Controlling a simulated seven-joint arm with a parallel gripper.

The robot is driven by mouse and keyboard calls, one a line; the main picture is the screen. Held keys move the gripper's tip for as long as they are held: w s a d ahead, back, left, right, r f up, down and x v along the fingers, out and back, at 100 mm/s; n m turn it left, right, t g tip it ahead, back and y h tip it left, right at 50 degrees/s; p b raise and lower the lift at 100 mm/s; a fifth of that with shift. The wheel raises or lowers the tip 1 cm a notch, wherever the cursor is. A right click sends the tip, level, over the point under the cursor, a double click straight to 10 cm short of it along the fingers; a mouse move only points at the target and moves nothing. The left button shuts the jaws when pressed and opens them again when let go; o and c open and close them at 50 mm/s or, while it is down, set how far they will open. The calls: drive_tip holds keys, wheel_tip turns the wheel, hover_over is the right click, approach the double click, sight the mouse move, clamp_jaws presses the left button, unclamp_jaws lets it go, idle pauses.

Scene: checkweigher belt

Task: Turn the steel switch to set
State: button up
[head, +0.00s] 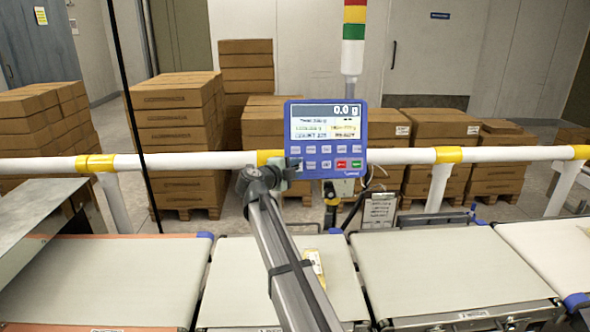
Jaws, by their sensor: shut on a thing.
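The blue control panel (325,190) stands in the middle on a post. Its screen reads 0.0 g, and rows of buttons lie below it. My gripper (290,170) is at the panel's lower left corner, shut on the steel switch there. The jaws hide nearly all of the switch, so its setting and any marks around it cannot be read. My arm reaches up from the bottom middle to the panel.
A white guard rail (400,156) with yellow bands runs behind the panel. Pale conveyor belts (455,262) lie in front. A yellow packet (315,266) lies on the middle belt beside my arm. A red, yellow and green light tower (353,35) rises behind. Stacked cartons (175,125) stand beyond the rail.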

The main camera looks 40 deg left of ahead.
drive_tip(key=shift+m+g, duration=0.3)
drive_tip(key=shift+m, duration=0.1)
drive_tip(key=o, duration=0.7)
drive_tip(key=shift+c, duration=0.2)
drive_tip(key=shift+s, duration=0.1)
drive_tip(key=v, duration=1.3)
drive_tip(key=shift+s+r, duration=0.2)
drive_tip(key=shift+s, duration=0.1)
